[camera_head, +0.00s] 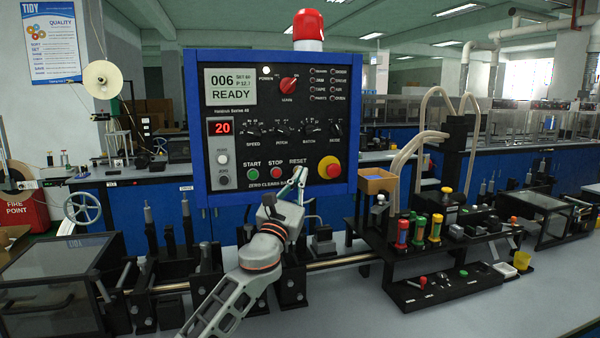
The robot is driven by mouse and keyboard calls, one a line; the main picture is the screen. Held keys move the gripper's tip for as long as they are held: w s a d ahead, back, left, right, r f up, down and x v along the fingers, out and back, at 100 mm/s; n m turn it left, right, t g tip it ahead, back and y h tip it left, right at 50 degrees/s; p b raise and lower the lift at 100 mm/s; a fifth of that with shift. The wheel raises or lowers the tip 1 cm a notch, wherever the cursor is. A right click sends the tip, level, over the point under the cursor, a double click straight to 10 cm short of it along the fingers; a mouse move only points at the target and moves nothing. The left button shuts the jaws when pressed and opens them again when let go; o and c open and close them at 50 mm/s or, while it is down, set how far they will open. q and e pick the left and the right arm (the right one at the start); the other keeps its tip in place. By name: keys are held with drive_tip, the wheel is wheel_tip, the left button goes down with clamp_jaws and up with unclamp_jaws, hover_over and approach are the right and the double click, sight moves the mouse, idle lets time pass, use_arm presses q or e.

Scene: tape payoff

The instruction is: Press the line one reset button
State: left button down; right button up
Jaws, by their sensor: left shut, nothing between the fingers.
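A blue-framed control panel (283,188) stands upright at the centre of the head view. Its screen (231,87) reads 006 READY. Along its lower row are a green START button (254,174), a red STOP button (275,173) and the RESET label (298,161). My left gripper (299,176) is shut and empty, its fingertips just below the RESET label. The fingers cover the spot where the reset button would be. I cannot tell whether they touch it. My right gripper is not in view.
A red and yellow emergency stop (329,167) sits just right of the fingertips. A red beacon (308,26) tops the panel. A metal rail (345,261) and black fixtures lie below. A black rack with coloured cylinders (419,231) stands right. The front bench is bare at lower right.

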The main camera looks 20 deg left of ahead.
use_arm(q)
drive_tip(key=s+d+p, duration=0.1)
drive_tip(key=s, duration=0.1)
drive_tip(key=s+d+p, duration=0.2)
drive_tip(key=s, duration=0.1)
drive_tip(key=shift+d, duration=0.2)
idle(0.3)
drive_tip(key=shift+f, duration=0.1)
idle(0.6)
